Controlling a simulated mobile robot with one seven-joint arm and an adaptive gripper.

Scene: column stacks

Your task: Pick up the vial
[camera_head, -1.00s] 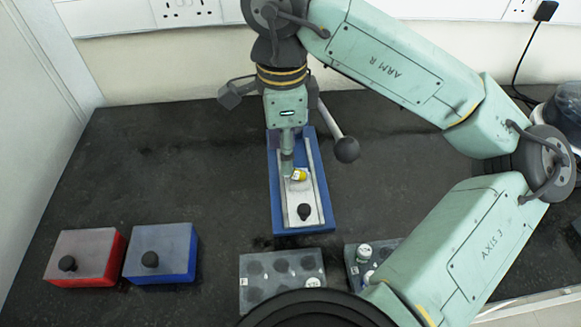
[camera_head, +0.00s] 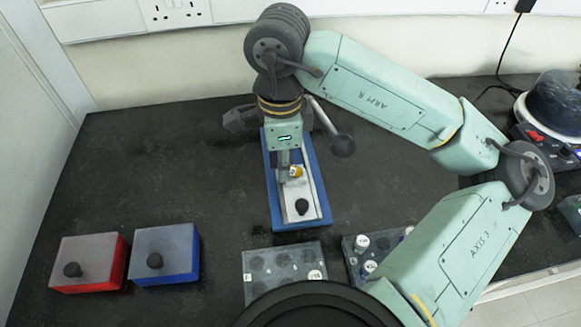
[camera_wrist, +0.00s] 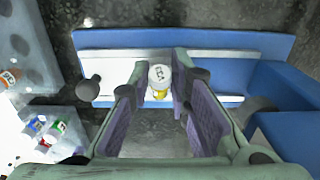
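The vial (camera_head: 296,171) has a yellow band and a pale cap. It is in the white channel of a blue tray (camera_head: 321,213). In the wrist view the vial (camera_wrist: 160,77) shows its white, marked cap between my fingers, with the yellow part just below. My gripper (camera_wrist: 161,80) is open, a finger on either side of the vial, with a gap visible beside the cap. In the head view my gripper (camera_head: 285,176) points down into the tray and hides part of the vial. Whether the fingertips touch the channel is not clear.
A black knob (camera_head: 302,206) stands in the channel near the vial. A red block (camera_head: 88,262) and a blue block (camera_head: 164,254) with black knobs sit at left. A grey rack (camera_head: 285,266) and a second rack with vials (camera_head: 362,243) are in front.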

